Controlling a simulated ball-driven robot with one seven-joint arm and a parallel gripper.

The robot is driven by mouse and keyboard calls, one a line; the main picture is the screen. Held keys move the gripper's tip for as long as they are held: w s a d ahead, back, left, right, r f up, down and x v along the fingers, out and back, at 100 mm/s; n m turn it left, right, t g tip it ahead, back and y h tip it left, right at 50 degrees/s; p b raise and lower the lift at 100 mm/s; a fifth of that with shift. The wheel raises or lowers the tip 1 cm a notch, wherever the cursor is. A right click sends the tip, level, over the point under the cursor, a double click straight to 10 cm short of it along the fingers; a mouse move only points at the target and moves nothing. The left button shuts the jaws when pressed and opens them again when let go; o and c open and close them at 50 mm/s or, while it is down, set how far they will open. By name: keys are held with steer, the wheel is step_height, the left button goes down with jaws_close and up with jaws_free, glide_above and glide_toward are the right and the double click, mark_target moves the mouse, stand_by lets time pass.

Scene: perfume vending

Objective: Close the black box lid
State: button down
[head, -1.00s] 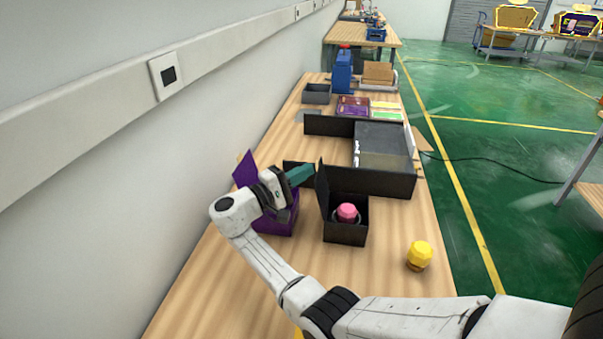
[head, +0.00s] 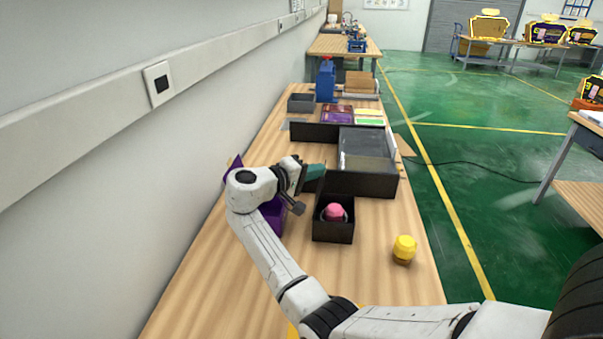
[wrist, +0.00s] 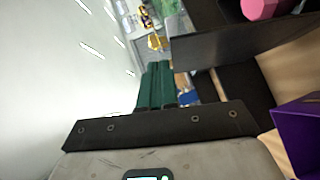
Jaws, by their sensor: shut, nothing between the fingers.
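The small black box (head: 333,232) stands on the wooden table, with a pink-capped bottle (head: 334,211) inside. Its top is open. The black lid (head: 319,190) looks raised at the box's left and back side, but the dark parts merge there and its angle is hard to tell. My gripper (head: 316,172) is above and behind the box's left side, its green fingers shut and empty, close to the lid. Whether they touch is unclear. In the wrist view, the green fingers (wrist: 157,88) are together, and the pink cap (wrist: 262,8) shows at the upper right.
A purple box (head: 273,217) stands left of the black box, partly behind my arm. A larger black tray (head: 365,184) lies behind. A yellow-capped bottle (head: 404,249) stands to the right near the table's edge. The front table area is mostly clear.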

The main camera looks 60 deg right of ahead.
steer(key=s+d+f+m+t+y+p, duration=0.2)
steer(key=s+d+f+m+t+y, duration=0.2)
steer(key=s+f+t, duration=0.4)
steer(key=shift+s+d+f+m+t+y, duration=0.3)
steer(key=shift+s+f+m+y, duration=0.6)
steer(key=shift+s+f+m, duration=1.1)
steer(key=shift+s+a+r+n, duration=0.1)
steer(key=shift+s+r+n, duration=0.3)
steer(key=shift+n, duration=0.3)
steer(key=shift+f, duration=0.15)
steer(key=r+p+v, duration=0.1)
steer(key=v, duration=0.5)
steer(key=d+p+v, duration=0.1)
steer(key=v, duration=0.5)
steer(key=shift+w+r+p, duration=0.25)
steer(key=shift+r+p, duration=0.05)
steer(key=shift+r, duration=0.3)
